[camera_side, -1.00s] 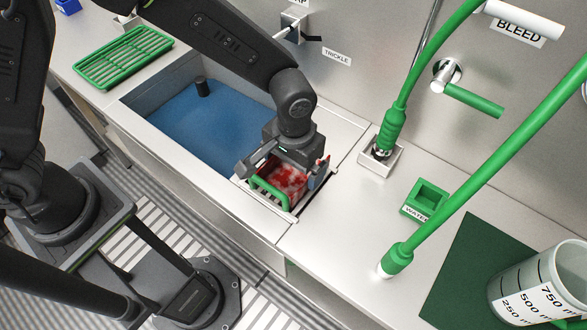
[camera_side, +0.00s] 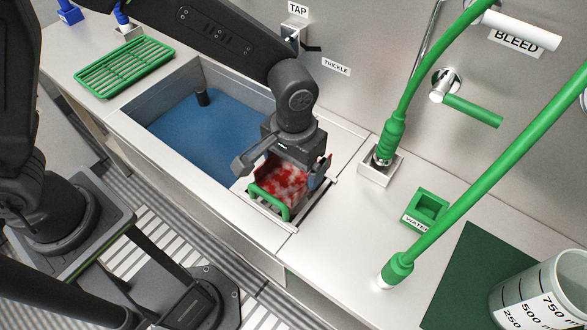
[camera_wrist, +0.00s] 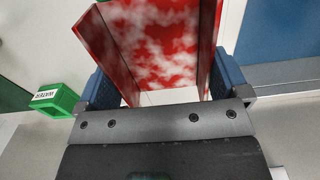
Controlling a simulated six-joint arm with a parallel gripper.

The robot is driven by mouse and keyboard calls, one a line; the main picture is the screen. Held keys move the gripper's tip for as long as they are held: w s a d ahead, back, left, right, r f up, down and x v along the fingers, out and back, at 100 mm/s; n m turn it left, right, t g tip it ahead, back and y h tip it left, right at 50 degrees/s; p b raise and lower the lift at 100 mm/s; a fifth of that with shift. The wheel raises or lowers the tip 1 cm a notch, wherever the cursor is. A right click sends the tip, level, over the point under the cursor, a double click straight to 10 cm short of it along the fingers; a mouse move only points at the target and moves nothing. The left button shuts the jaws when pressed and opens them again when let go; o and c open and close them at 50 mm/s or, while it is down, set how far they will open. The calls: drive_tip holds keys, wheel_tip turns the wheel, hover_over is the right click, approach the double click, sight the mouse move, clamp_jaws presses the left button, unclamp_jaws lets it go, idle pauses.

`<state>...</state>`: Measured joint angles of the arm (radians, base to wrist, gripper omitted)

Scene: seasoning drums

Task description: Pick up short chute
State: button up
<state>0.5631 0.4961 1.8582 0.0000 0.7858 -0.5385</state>
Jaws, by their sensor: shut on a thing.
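The short chute (camera_side: 281,180) is a red channel with white blotches and raised sides. It stands at the slot in the counter just right of the blue basin. My gripper (camera_side: 285,170) is directly over it and shut on it, one finger on each side. In the wrist view the chute (camera_wrist: 155,45) fills the space between my two blue fingers (camera_wrist: 165,83). A green bar (camera_side: 270,202) shows at the chute's near lower end. My gripper hides the chute's upper part in the side view.
A blue-floored basin (camera_side: 190,130) lies to the left, with a green rack (camera_side: 125,67) beyond it. A green hose (camera_side: 393,120) rises from a holder at the right. A green WATER box (camera_side: 428,208), another hose and a measuring jug (camera_side: 540,290) stand further right.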

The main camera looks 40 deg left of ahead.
wheel_tip(320, 180, up, 32)
drive_tip(key=s+m, duration=0.1)
drive_tip(key=m, duration=0.7)
drive_tip(key=w+a+n, duration=0.4)
drive_tip(key=w+a, duration=0.5)
drive_tip(key=a, duration=0.6)
drive_tip(key=a+n, duration=0.7)
drive_tip(key=a, duration=2.2)
drive_tip(key=s+a+n, duration=0.3)
drive_tip(key=s+a, duration=0.5)
drive_tip(key=a, duration=0.3)
drive_tip(key=s+a+n, duration=0.3)
drive_tip(key=s+a, duration=0.5)
drive_tip(key=a, duration=0.3)
hover_over(124, 62)
wheel_tip(124, 62, down, 30)
drive_tip(key=shift+r, duration=0.2)
drive_tip(key=shift+f, duration=2)
